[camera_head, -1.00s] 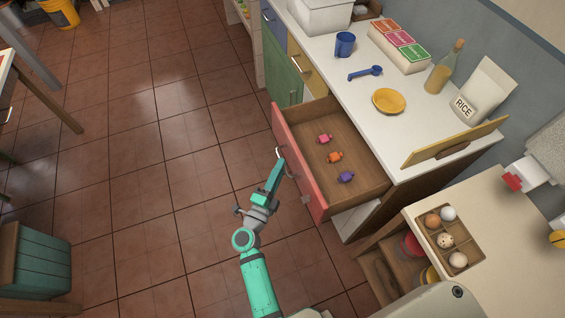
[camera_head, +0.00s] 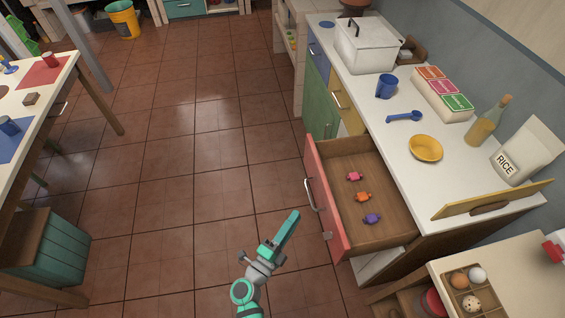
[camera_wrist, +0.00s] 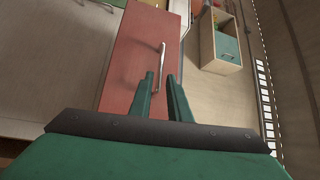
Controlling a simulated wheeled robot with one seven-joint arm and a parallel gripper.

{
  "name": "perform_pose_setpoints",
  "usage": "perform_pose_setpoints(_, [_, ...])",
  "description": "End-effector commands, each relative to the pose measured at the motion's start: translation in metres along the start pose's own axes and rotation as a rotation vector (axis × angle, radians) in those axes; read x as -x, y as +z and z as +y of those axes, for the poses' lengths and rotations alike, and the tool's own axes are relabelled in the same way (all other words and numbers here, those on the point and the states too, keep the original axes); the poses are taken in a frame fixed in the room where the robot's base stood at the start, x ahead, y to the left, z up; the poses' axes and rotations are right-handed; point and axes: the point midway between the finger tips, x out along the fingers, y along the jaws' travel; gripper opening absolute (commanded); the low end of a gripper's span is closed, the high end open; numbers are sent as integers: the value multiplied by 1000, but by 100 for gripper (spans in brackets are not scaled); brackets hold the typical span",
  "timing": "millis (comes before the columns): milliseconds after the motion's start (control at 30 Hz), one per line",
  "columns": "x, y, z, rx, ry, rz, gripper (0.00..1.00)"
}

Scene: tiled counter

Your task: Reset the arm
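My gripper (camera_head: 294,216) is teal and hangs over the tiled floor, to the left of the open red drawer and apart from it. In the wrist view its two fingers (camera_wrist: 160,78) stand apart with a gap between them and nothing held. Beyond the fingers, the wrist view shows the red drawer front (camera_wrist: 135,60) and its pale metal handle (camera_wrist: 161,66). My arm is bent and short in the head view, its lower part cut off at the bottom edge.
The open drawer (camera_head: 340,217) juts out from the counter with several small wrapped pieces inside, pink, orange and purple. An egg tray (camera_head: 488,295) stands at lower right. A teal crate (camera_head: 60,250) and table are at left. The floor between is clear.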

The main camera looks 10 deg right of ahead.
Motion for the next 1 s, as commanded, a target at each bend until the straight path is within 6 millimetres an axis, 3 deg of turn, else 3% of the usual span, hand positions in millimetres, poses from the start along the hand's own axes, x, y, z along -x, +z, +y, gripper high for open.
perform_pose_setpoints(200, [1, -1, 0, 4, -2, -3, 17])
perform_pose_setpoints(333, [17, -6, -7, 48, -22, -38, 17])
perform_pose_setpoints(567, [79, -24, -37, 263, -117, -199, 17])
perform_pose_setpoints(1000, [193, -67, -89, 820, -298, -569, 17])
